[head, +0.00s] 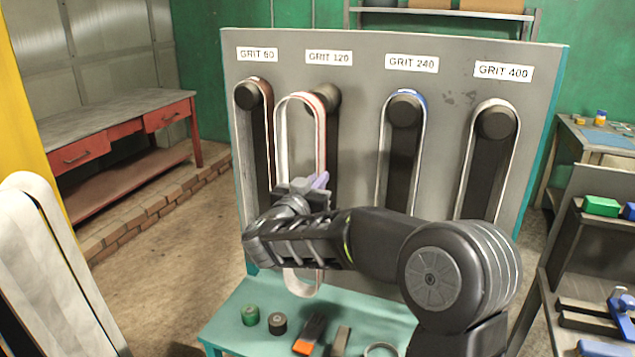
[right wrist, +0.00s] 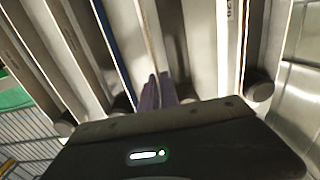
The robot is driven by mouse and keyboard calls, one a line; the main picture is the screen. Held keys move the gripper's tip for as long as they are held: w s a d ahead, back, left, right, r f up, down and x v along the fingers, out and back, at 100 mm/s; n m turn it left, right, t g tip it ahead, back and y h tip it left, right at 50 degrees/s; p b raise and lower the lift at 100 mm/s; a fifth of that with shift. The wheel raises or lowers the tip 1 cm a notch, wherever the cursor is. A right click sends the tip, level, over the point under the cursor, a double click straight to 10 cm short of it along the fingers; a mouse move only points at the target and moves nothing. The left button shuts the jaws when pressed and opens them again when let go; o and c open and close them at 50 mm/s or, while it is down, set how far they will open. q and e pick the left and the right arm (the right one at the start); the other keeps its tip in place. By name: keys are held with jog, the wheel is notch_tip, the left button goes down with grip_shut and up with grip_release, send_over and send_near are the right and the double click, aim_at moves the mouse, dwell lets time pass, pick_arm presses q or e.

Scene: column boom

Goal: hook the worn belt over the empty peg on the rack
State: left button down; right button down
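The worn belt (head: 281,140) is a long pale loop with a reddish inner face, upright in front of the GRIT 120 place on the grey rack (head: 360,75). The dark GRIT 120 peg (head: 331,97) shows at the right edge of the loop's top, partly covered by it; I cannot tell whether the loop is around it. My right gripper (head: 318,181) is at the loop's middle. In the right wrist view its purple fingers (right wrist: 157,90) are closed together on a pale belt strand (right wrist: 150,35). My left gripper is out of view.
Belts hang on the GRIT 60 (head: 252,94), GRIT 240 (head: 405,108) and GRIT 400 (head: 494,122) pegs. A teal shelf (head: 235,310) below holds small rolls and tools. A red bench (head: 120,125) stands left, and a tool cart (head: 565,240) right.

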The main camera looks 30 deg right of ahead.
jog(key=shift+p+x, duration=1.8)
jog(key=shift+x, duration=5.4)
jog(key=shift+f, duration=0.35)
jog(key=c, duration=1.2)
grip_release()
jog(key=shift+c, duration=0.2)
jog(key=v, duration=0.7)
jog(key=shift+b, duration=0.45)
